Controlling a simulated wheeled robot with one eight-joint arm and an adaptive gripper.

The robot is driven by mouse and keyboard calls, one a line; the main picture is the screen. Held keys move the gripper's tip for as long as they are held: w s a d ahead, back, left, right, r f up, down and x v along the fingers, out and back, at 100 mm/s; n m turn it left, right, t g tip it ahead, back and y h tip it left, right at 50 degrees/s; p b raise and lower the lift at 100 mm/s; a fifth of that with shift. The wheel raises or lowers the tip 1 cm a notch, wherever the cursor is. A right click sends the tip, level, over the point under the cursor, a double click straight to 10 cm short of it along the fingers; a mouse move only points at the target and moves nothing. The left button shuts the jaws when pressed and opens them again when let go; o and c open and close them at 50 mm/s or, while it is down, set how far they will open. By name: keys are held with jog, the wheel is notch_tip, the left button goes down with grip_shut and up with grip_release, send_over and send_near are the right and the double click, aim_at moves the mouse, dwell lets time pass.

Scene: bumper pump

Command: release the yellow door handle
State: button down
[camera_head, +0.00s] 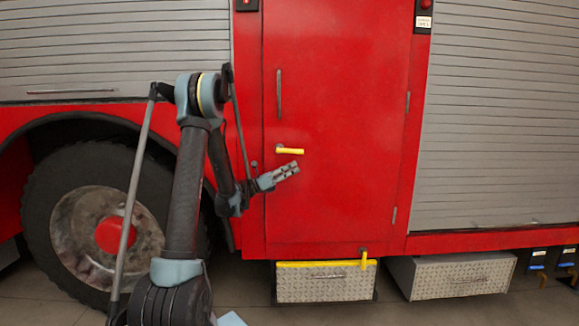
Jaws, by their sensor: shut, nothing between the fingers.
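The yellow door handle (290,150) is a short horizontal lever on the left side of the red door (345,120). The door looks closed. My gripper (297,167) is just below the handle, its fingers pointing right and slightly up. The fingers are together and hold nothing. A small gap shows between the fingers and the handle in this view; the depth between them cannot be told. My arm rises from the lower left and bends down to the gripper.
A vertical grab bar (279,93) is on the door above the handle. Grey roller shutters (500,130) flank the door. A large wheel (90,225) is at left behind my arm. A metal step box (325,284) with a yellow edge stands below the door. Floor shows in front.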

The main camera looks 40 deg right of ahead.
jog(key=w+a+f, duration=0.3)
jog(key=a+f, duration=0.4)
jog(key=shift+w+f, duration=0.4)
jog(key=shift+d, duration=0.1)
jog(key=a+m+t+y, duration=0.75)
jog(key=a+t, duration=0.25)
jog(key=a, duration=1.1)
jog(key=s+a+f+m+t+y, duration=0.1)
jog(key=s+a+f+m+y, duration=0.1)
jog(key=a, duration=0.9)
jog(key=s+a+f+m+t+y, duration=0.1)
jog(key=s+a+f+y, duration=0.4)
jog(key=a, duration=0.5)
jog(key=s+a+f+m+t+y, duration=0.2)
jog(key=s+a+y, duration=0.3)
jog(key=a, duration=0.6)
jog(key=shift+s+a+f+m, duration=0.3)
jog(key=shift+s+f+m, duration=0.25)
jog(key=shift+f, duration=0.2)
